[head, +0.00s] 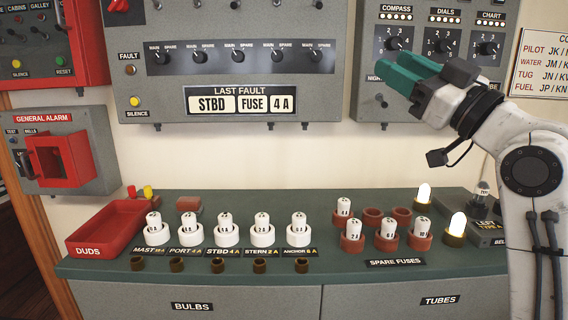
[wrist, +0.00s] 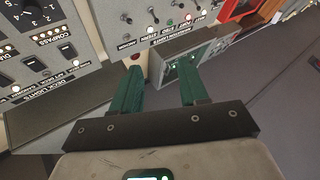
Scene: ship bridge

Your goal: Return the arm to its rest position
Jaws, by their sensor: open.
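My gripper (head: 405,75) is raised at the upper right of the head view, in front of the compass and dials panel (head: 440,20). Its green fingers point left, well above the counter. In the wrist view the two green fingers of my gripper (wrist: 158,85) stand apart with nothing between them. My white arm comes in from the right edge of the head view and hides part of the counter's right end.
Below is a green counter (head: 330,255) with white fuses in several holders, a red duds tray (head: 85,245) and two lit bulbs (head: 457,224). A grey fault panel (head: 215,105) and a red-framed alarm box (head: 62,150) are on the wall. Air between my gripper and the counter is clear.

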